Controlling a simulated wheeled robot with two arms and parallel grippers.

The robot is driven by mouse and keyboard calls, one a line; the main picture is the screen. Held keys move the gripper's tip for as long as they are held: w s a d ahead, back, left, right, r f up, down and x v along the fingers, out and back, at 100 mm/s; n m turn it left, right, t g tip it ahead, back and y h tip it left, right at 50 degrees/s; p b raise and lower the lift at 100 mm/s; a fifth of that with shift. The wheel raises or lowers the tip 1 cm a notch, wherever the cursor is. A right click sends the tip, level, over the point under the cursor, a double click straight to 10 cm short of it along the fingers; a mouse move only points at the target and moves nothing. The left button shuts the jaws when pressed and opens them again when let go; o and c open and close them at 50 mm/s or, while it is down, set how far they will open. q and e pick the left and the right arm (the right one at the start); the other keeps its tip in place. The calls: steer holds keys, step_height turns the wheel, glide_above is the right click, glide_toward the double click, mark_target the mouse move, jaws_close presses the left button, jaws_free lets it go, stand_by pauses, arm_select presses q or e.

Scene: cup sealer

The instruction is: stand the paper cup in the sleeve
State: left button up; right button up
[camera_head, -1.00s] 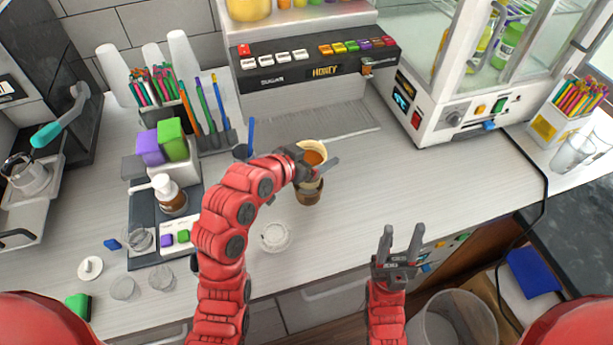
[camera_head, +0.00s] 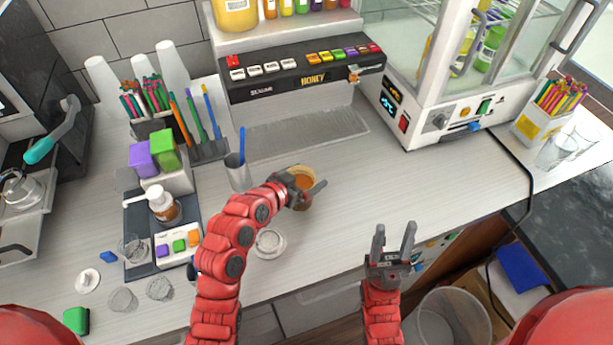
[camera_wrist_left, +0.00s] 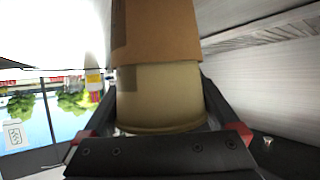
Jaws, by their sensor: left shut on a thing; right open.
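In the head view the gripper and cup hide most of the sleeve. My right gripper (camera_head: 393,240) is open and empty near the counter's front edge.
A white lid (camera_head: 269,243) lies just front-left of the cup. A grey holder with a blue stick (camera_head: 238,170) stands behind-left. The dispenser's drip tray (camera_head: 305,133) is behind. The counter to the right of the cup is clear. A bin (camera_head: 452,318) stands below the front edge.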

arm_select(q)
steer(key=o, duration=1.3)
